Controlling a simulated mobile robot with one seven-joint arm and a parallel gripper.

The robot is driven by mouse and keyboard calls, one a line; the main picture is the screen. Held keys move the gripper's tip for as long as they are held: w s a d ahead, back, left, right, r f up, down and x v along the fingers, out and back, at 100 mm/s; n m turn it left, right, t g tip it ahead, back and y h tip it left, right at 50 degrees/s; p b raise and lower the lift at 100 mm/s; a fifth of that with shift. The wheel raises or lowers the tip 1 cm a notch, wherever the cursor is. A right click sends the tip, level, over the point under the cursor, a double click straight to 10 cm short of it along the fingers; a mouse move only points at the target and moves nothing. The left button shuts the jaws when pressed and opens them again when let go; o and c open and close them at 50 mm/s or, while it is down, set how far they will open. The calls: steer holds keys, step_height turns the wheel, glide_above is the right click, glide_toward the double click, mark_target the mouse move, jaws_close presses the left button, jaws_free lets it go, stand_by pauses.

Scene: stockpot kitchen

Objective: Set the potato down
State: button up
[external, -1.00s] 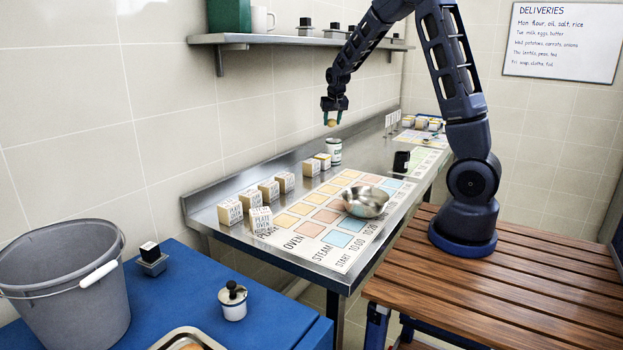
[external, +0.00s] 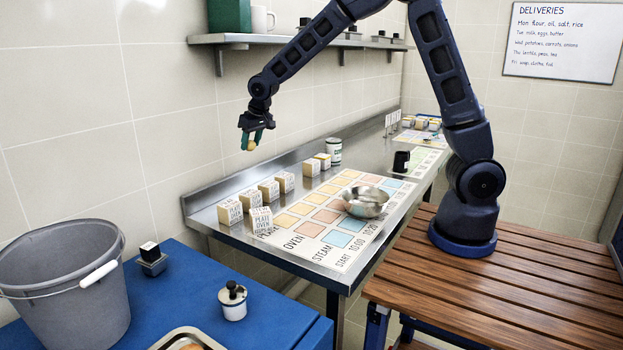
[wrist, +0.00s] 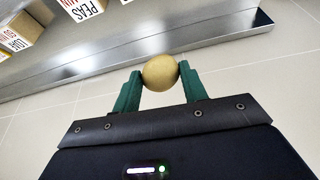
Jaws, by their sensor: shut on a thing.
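The potato (wrist: 160,72) is a small, round, yellow-tan thing held between the green fingertips of my gripper (wrist: 161,80). In the external view the potato (external: 251,145) shows at the lower end of my gripper (external: 250,140). My gripper is shut on it and holds it in the air, well above the steel counter (external: 318,278) and towards its near left end. The potato touches nothing but the fingers.
Several labelled boxes (external: 269,190) line the counter's wall side. A printed mat (external: 290,222) bears a metal bowl (external: 366,203). A can (external: 334,151) and a black cup (external: 401,161) stand further back. A grey bucket (external: 65,285) stands on the blue table (external: 185,310). A wall shelf (external: 235,39) is above.

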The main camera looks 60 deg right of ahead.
steer(key=s+a+n+y, duration=0.1)
steer(key=s+a+n, duration=0.15)
steer(key=a, duration=0.85)
steer(key=s+a+n+y, duration=0.15)
steer(key=s+a, duration=0.25)
steer(key=a, duration=0.7)
steer(key=n+g, duration=0.1)
steer(key=n, duration=0.3)
glide_above(198, 292)
steer(key=s, duration=0.1)
steer(key=f, duration=0.2)
steer(key=shift+y, duration=0.35)
steer(key=f, duration=1.8)
steer(key=shift+d+f, duration=0.35)
steer(key=shift+d, duration=0.05)
steer(key=shift+f, duration=0.15)
steer(key=o, duration=1)
steer(key=shift+c, duration=0.2)
steer(key=v, duration=1.2)
